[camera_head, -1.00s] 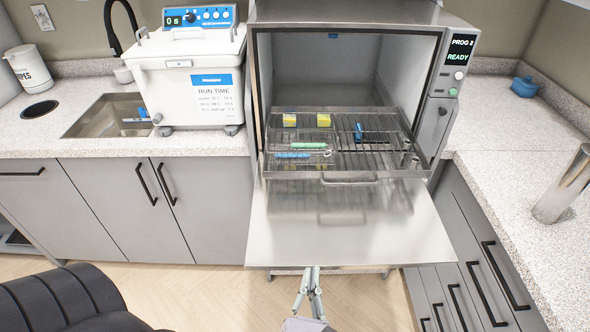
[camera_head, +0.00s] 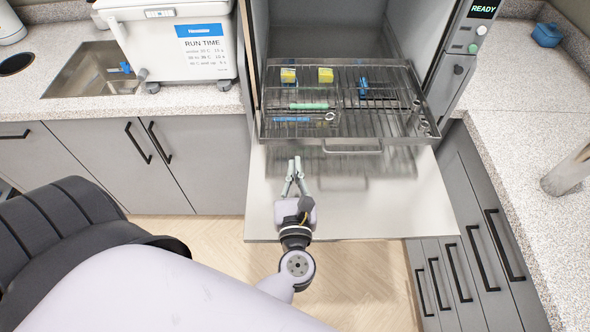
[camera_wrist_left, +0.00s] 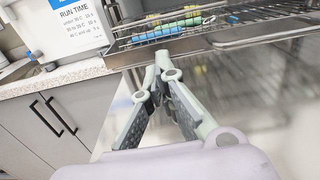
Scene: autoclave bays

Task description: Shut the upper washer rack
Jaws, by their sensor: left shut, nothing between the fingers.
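The upper washer rack (camera_head: 340,117), a wire rack, is pulled out of the washer chamber (camera_head: 325,32) over the lowered door (camera_head: 370,212). Its front handle (camera_head: 352,151) faces me. The rack holds two yellow blocks (camera_head: 288,76), a green tool (camera_head: 308,106) and blue items (camera_head: 362,88). My left gripper (camera_head: 295,160) is shut and empty, over the door and just in front of the rack's front edge, left of the handle. In the left wrist view its fingertips (camera_wrist_left: 163,62) appear just below the rack's front rim (camera_wrist_left: 180,45). My right gripper is not in view.
A white bath unit (camera_head: 180,45) stands on the left counter beside a sink (camera_head: 85,72). The washer's control panel (camera_head: 475,30) reads READY. A blue pot (camera_head: 547,34) and a metal cylinder (camera_head: 570,170) stand on the right counter. The floor below the door is clear.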

